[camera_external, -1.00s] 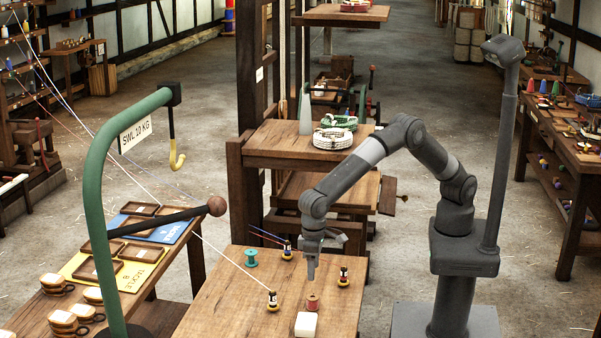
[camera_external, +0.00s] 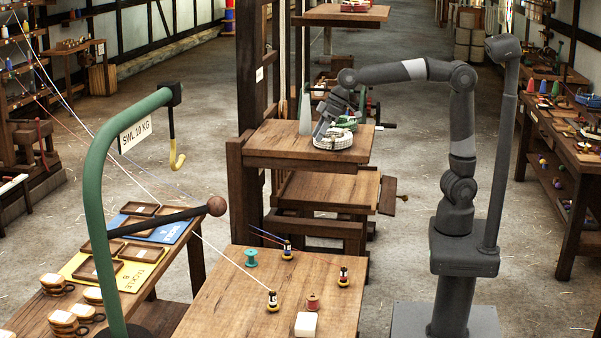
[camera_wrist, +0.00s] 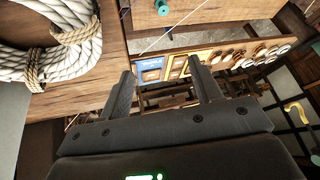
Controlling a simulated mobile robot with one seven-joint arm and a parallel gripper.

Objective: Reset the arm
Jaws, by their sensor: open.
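A coiled white rope (camera_external: 333,143) lies on that shelf close to the gripper. The rope (camera_wrist: 60,55) also shows large at the left of the wrist view, bound with brown twine. I cannot tell whether the gripper touches the rope in the external view.
The low wooden table (camera_external: 235,295) holds a red spool (camera_external: 313,303), a teal spool (camera_external: 251,258), a white block (camera_external: 305,325) and several small posts with threads. A green hoist (camera_external: 90,200) with a yellow hook stands at left. A grey cone (camera_external: 306,112) stands on the shelf.

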